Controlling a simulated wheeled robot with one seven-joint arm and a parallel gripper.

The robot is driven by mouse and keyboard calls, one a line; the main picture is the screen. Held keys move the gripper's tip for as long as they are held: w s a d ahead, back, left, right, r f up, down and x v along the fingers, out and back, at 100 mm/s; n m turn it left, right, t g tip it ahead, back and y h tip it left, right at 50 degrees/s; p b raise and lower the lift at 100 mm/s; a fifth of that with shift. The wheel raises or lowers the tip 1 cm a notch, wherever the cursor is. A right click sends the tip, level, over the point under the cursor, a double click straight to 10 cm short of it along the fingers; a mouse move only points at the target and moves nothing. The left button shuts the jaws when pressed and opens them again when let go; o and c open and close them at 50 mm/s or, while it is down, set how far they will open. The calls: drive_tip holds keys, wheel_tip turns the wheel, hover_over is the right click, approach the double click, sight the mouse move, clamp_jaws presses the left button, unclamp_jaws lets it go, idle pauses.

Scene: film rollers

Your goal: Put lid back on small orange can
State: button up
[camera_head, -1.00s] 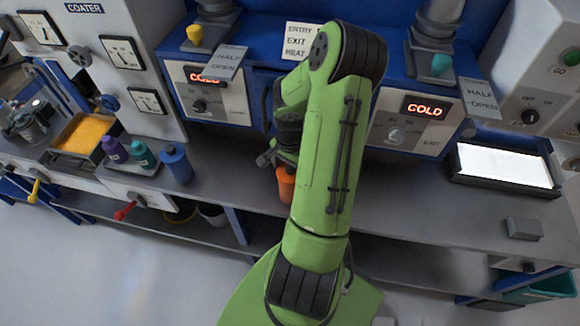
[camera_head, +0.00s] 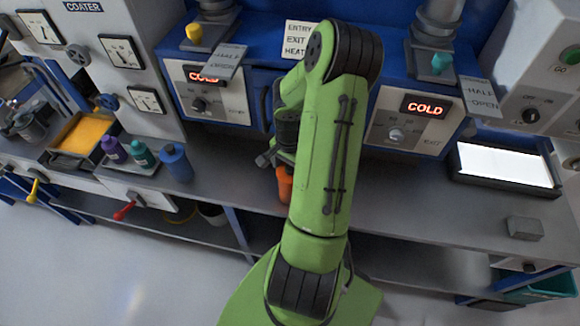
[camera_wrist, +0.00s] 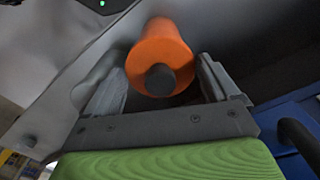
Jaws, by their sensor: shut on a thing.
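The small orange can (camera_head: 284,184) shows in the head view below my gripper, at the counter's front part, partly hidden behind my green arm. In the wrist view, the orange can (camera_wrist: 160,47) lies between the two grey fingers of my gripper (camera_wrist: 161,70), one finger on each side. A dark round piece (camera_wrist: 160,80) sits in the middle of the end facing the camera; I cannot tell for sure whether it is the lid. My gripper is shut on the orange can. The fingertips' contact is hard to see.
A lit white panel (camera_head: 505,165) and a grey block (camera_head: 524,228) are at the right. Machines with COLD displays stand behind.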

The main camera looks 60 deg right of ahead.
drive_tip(key=o, duration=0.8)
drive_tip(key=shift+r+p, duration=2.8)
drive_tip(key=shift+r, duration=0.8)
drive_tip(key=shift+f, duration=0.1)
clamp_jaws()
drive_tip(key=shift+f+b, duration=0.2)
drive_tip(key=shift+b, duration=0.1)
